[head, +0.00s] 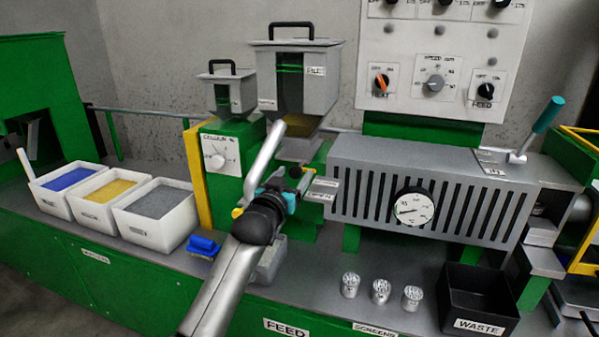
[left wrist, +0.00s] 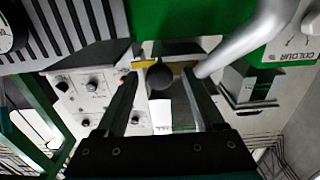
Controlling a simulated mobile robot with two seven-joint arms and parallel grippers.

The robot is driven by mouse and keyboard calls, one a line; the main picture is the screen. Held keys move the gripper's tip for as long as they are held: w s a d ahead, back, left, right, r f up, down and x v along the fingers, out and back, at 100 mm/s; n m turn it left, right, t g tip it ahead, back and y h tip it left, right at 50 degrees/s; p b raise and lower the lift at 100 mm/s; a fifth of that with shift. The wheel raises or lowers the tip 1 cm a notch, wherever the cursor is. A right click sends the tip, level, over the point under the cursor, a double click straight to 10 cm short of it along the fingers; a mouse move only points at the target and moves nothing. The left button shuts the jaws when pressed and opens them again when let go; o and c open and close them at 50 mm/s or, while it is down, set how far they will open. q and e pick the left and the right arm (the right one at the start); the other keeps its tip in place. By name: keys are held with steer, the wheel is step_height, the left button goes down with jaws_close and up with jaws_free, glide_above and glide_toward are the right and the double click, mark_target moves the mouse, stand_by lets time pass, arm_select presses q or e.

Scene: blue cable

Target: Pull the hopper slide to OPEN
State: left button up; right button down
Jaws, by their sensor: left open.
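The large hopper (head: 297,85) with a black lid handle stands at the upper middle of the head view, with yellowish material showing in its lower part. Its slide is mostly hidden behind my left arm and gripper. A small label plate (head: 322,188) sits just right of the gripper. My left gripper (head: 298,180) is open in front of the hopper's outlet. In the left wrist view, a dark round knob (left wrist: 159,76) on a yellow bar (left wrist: 140,64) appears between the open fingers (left wrist: 160,95). I cannot tell whether they touch it. My right gripper is not in view.
A slotted grey barrel housing (head: 440,190) with a gauge stands right of the gripper. White bins (head: 155,212) of coloured pellets stand left. Several small metal screens (head: 381,291) and a black waste bin (head: 478,300) are in front. A smaller hopper (head: 222,92) is behind.

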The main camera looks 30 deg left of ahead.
mark_target(300, 165)
arm_select(q)
steer(key=b+x, duration=0.1)
steer(key=x, duration=0.2)
steer(key=shift+w, duration=0.15)
steer(key=shift+x, duration=0.8)
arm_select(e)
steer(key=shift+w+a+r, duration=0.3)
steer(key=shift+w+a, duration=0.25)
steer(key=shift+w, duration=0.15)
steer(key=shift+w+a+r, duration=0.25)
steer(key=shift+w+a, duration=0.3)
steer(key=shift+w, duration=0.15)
arm_select(q)
jaws_close()
